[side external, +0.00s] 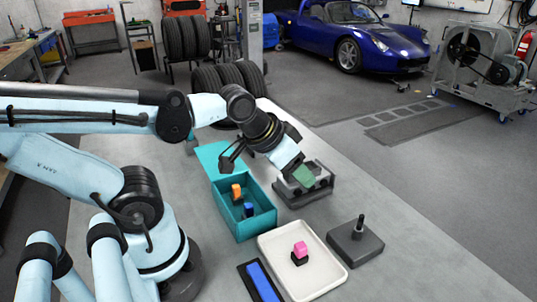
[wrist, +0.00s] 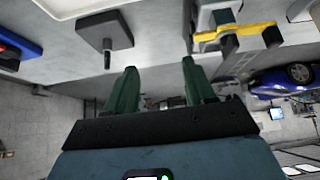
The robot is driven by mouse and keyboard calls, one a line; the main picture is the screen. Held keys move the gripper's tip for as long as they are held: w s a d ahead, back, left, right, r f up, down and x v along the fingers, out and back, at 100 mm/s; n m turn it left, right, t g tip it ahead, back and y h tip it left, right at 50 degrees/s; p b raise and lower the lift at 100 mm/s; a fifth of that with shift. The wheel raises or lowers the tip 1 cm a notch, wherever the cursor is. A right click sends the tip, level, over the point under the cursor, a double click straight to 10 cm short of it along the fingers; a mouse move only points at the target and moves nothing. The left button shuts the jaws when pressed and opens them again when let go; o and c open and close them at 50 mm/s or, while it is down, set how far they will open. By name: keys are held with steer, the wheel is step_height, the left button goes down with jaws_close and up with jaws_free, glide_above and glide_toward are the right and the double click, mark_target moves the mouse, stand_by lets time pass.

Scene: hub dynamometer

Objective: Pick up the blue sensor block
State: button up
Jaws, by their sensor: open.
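A small blue block (side external: 248,210) sits inside the teal box (side external: 243,230) in the side view, beside an orange block (side external: 236,192). I cannot make it out in the wrist view. My gripper (side external: 303,176) is above and to the right of the box, over the grey fixture (side external: 318,190), apart from the blue block. Its green fingers are spread with nothing between them in the wrist view (wrist: 159,82).
A white tray (side external: 335,278) holds a pink-topped block (side external: 300,249). A dark base with an upright post (side external: 357,241) stands right of it. A long blue bar (side external: 263,281) lies on a black pad at the front. The box's teal lid (side external: 212,156) stands open. The table's right side is clear.

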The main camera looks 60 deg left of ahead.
mark_target(249, 205)
stand_by(0.3)
steer(key=shift+c, duration=1.1)
steer(key=s+a+g, duration=0.1)
steer(key=s+a+f+g, duration=0.1)
steer(key=s+a+g, duration=0.1)
steer(key=shift+a+y, duration=0.1)
steer(key=shift+y, duration=0.2)
steer(key=s+a+g, duration=0.3)
steer(key=s+g, duration=0.1)
steer(key=s, duration=0.1)
steer(key=shift+s+d+f, duration=0.1)
steer(key=shift+d+f, duration=0.05)
steer(key=shift+f, duration=1.45)
steer(key=shift+s+d+f, duration=0.1)
steer(key=shift+f, duration=1.5)
steer(key=shift+w+a+f, duration=0.1)
steer(key=shift+w+f, duration=0.05)
steer(key=shift+f, duration=0.55)
steer(key=shift+w+a+f, duration=0.1)
steer(key=shift+f, duration=1.8)
